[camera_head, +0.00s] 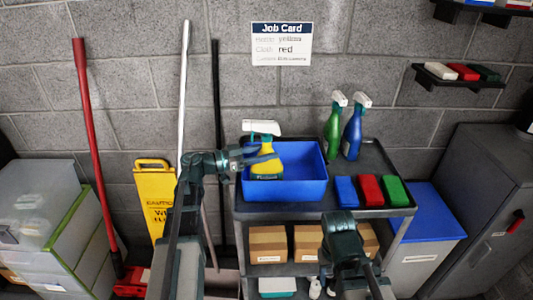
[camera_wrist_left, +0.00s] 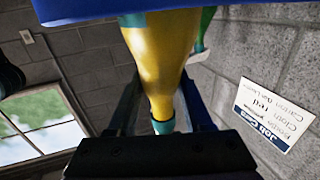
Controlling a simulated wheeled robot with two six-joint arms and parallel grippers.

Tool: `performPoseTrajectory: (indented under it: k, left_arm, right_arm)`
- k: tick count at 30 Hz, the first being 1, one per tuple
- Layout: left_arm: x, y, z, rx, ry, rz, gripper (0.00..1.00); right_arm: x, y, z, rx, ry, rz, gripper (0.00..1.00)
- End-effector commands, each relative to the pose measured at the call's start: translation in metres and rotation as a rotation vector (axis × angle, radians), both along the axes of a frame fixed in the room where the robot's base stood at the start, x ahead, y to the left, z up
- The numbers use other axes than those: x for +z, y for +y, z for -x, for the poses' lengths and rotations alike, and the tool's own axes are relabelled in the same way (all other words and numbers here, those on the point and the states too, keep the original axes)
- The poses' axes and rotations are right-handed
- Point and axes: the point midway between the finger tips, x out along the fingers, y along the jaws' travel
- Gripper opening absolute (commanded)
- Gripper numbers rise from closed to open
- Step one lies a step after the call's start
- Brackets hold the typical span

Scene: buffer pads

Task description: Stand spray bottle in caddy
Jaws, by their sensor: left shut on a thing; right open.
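The yellow spray bottle (camera_head: 265,170) with a white trigger head is upright within the outline of the blue caddy (camera_head: 290,190) on the cart top. I cannot tell if its base touches the caddy floor. My left gripper (camera_head: 262,154) is shut on the bottle near its neck. In the left wrist view the bottle (camera_wrist_left: 157,55) runs between the two fingers (camera_wrist_left: 160,115), and the blue caddy (camera_wrist_left: 75,10) edge crosses the top. My right gripper (camera_head: 342,225) is open and empty in front of the cart; its fingertips are hard to make out.
Cartons (camera_head: 268,243) fill the shelf below. A job card (camera_head: 281,44) reading "yellow" and "red" hangs behind.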

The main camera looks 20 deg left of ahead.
Motion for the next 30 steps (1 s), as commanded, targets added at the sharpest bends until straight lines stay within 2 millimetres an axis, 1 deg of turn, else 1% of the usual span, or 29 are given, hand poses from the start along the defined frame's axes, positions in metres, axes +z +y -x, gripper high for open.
performPoseTrajectory:
  k: [2,3,7,15,18,20,23,30]
  left_arm:
    - [-0.003,0.000,0.000,0.000,-0.001,0.003,0.00]
    - [-0.002,0.000,0.000,0.000,0.000,0.000,0.57]
    - [-0.002,0.000,0.000,0.000,0.000,0.000,0.81]
    - [-0.002,0.000,0.000,0.000,0.000,0.000,0.81]
    - [0.003,0.000,0.000,0.000,0.000,0.000,0.81]
    - [0.001,0.006,0.004,0.002,0.000,0.000,0.81]
    - [0.001,0.021,0.014,0.004,0.000,0.000,0.81]
    - [0.001,0.063,0.042,0.004,0.000,0.000,0.81]
  right_arm:
    - [-0.004,0.000,0.000,0.000,0.000,0.000,0.53]
    - [-0.002,0.000,0.000,0.000,0.000,0.000,0.53]
    - [-0.002,0.000,0.000,0.000,0.000,0.000,0.53]
    - [-0.002,0.000,0.000,0.000,0.000,0.000,0.53]
    - [0.003,0.000,0.000,0.000,0.000,0.000,0.53]
    - [0.001,0.000,0.000,0.000,0.000,0.000,0.53]
    - [0.001,0.000,0.000,0.000,0.000,0.000,0.53]
    - [0.001,0.000,0.000,0.000,0.000,0.000,0.53]
